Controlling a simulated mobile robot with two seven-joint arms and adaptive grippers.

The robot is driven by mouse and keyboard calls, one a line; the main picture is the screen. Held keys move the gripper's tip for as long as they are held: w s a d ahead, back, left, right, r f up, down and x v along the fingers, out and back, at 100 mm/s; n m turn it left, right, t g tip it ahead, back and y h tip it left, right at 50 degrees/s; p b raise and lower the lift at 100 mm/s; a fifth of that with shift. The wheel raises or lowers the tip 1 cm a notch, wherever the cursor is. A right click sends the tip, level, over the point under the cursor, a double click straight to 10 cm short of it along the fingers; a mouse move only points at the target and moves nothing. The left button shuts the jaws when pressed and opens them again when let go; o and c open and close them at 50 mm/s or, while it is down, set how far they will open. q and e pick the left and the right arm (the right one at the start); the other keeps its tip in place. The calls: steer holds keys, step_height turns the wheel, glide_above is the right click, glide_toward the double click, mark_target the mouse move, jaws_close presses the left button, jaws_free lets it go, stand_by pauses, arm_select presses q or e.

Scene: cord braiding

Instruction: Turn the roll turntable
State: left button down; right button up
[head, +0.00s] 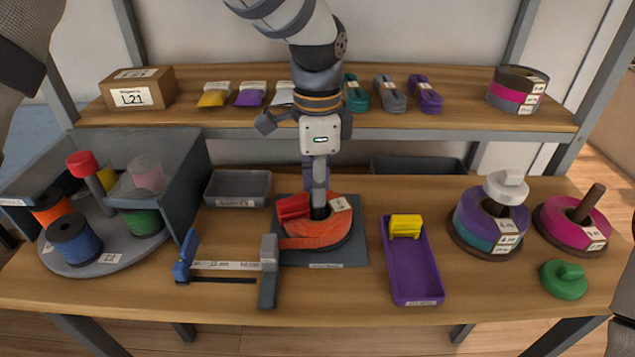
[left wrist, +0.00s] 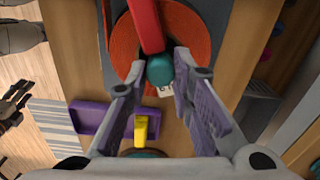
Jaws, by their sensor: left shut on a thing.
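The roll turntable (head: 92,262) is a round grey disc at the left of the table, partly inside a grey-walled housing. It carries blue, orange and green spools and a post with a red knob (head: 82,163). My left gripper (head: 318,190) is away from it, at the table's middle, over an orange disc (head: 318,234) with a red arm. It is shut on the disc's dark post (head: 318,208); the left wrist view shows a teal round top (left wrist: 160,70) between the fingertips. A dark clawed part at that view's left edge seems to be my right gripper (left wrist: 14,105).
A stand with blue and grey ends (head: 225,266) is between turntable and orange disc. A purple tray (head: 412,268) with a yellow block lies right of the disc. Rolls on posts (head: 490,225) and a green lidded piece (head: 563,280) are farther right. A shelf (head: 450,116) runs behind.

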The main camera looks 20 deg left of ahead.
arm_select(q)
steer(key=shift+n, duration=7.5)
steer(key=shift+n, duration=0.5)
steer(key=c, duration=1.4)
jaws_free()
step_height(320, 180, up, 12)
